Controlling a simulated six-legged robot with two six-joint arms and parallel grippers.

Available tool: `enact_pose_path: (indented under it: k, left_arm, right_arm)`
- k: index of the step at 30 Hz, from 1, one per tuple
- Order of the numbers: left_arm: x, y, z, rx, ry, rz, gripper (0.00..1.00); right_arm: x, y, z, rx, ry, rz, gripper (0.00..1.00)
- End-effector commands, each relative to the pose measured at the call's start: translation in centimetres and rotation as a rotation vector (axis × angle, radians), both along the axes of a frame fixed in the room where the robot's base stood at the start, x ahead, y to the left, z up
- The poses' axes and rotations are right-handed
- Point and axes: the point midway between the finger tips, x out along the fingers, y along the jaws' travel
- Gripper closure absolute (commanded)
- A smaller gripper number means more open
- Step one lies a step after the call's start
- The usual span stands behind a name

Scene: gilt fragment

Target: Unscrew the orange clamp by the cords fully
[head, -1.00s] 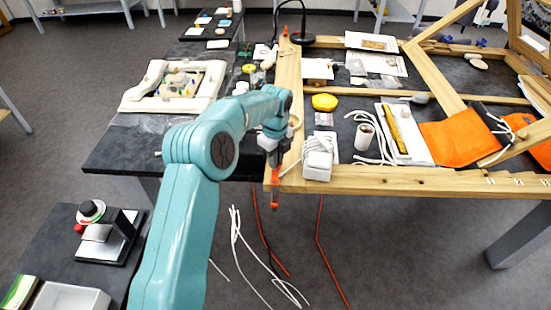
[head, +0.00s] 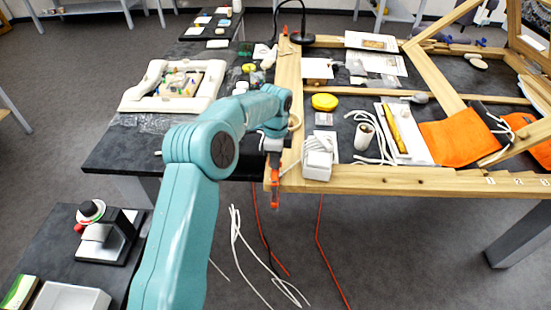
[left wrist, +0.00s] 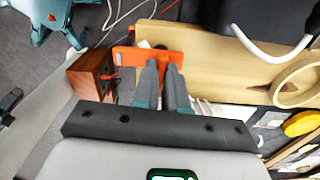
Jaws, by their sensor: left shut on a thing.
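The orange clamp (head: 275,182) sits at the front left corner of the wooden frame (head: 400,181), by the white cords (head: 317,146). Its lower end hangs below the frame's front edge. My left gripper (head: 274,160) is over the clamp's upper part. In the left wrist view, the gripper's two fingers (left wrist: 165,72) are close together on the orange clamp (left wrist: 126,57), beside the pale wood of the frame (left wrist: 215,72). The fingers hide part of the clamp, and its screw thread is not clear. My right gripper is not in view.
A white adapter block (head: 317,165) with cords lies right of the clamp on the frame. A yellow disc (head: 324,102) and orange cloth (head: 460,137) lie farther right. Red and white cords (head: 240,245) hang below the table edge.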

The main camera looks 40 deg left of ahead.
Motion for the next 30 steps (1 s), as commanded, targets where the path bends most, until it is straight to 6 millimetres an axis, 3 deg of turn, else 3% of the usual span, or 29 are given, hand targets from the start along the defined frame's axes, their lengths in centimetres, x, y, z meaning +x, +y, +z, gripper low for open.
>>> enact_pose_path:
  k: [30]
  left_arm:
    - [0.05, 0.15, 0.2, 0.003, -0.005, 0.965, 1.0]
  right_arm:
    - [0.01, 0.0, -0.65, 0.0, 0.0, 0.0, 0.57]
